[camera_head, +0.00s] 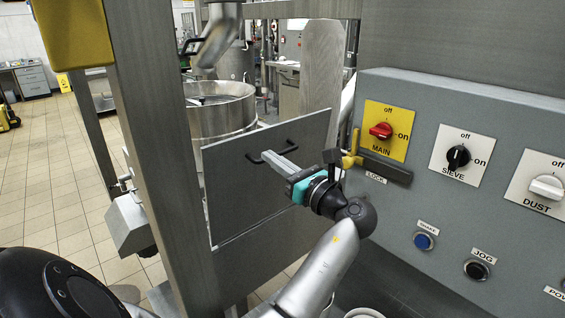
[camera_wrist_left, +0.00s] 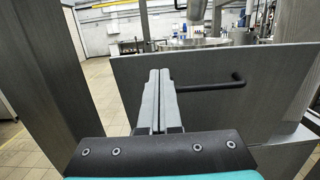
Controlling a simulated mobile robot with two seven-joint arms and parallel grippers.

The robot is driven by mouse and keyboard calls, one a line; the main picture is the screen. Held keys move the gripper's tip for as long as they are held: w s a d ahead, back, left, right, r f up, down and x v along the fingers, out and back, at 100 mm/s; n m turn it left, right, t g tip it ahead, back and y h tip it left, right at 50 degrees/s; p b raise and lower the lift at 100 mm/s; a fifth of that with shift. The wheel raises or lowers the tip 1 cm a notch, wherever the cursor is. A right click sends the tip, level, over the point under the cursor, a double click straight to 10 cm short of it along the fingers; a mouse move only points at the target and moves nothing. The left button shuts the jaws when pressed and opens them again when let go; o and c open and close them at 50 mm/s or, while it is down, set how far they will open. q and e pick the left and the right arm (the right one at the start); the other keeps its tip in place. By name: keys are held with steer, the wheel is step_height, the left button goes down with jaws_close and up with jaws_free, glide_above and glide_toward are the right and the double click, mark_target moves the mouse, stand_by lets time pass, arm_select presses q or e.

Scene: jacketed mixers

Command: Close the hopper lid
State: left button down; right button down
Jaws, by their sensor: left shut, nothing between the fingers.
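The hopper lid (camera_head: 236,200) is a flat grey panel with a black bar handle (camera_head: 255,158), standing roughly upright between the grey posts in the head view. In the left wrist view the lid (camera_wrist_left: 240,110) fills the right side, with its handle (camera_wrist_left: 212,86) to the right of the fingertips. My left gripper (camera_head: 268,157) is shut and empty, its tips in front of the lid by the handle. The closed fingers (camera_wrist_left: 158,78) overlap the handle's left end in the wrist view; I cannot tell whether they touch it. My right gripper is not in view.
A control panel (camera_head: 440,110) with knobs, buttons and a yellow lock latch (camera_head: 352,150) stands close at the right. A grey post (camera_head: 165,140) stands left of the lid. A round steel vessel (camera_head: 220,112) is behind. Tiled floor lies open at the left.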

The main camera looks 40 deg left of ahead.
mark_target(242, 140)
arm_select(q)
steer(key=a, duration=0.5)
steer(key=a+r+p, duration=0.1)
steer(key=a, duration=0.2)
steer(key=shift+w+a, duration=0.35)
steer(key=shift+w, duration=0.05)
steer(key=shift+a, duration=0.1)
steer(key=shift+a+r, duration=0.25)
steer(key=shift+a, duration=0.35)
steer(key=w+a+f+h+p, duration=0.1)
steer(key=a, duration=1.5)
steer(key=shift+w+p, duration=0.25)
steer(key=shift+p, duration=0.1)
steer(key=shift+d, duration=0.15)
steer(key=d, duration=0.5)
steer(key=s+d, duration=0.1)
steer(key=d, duration=0.9)
steer(key=shift+s, duration=0.2)
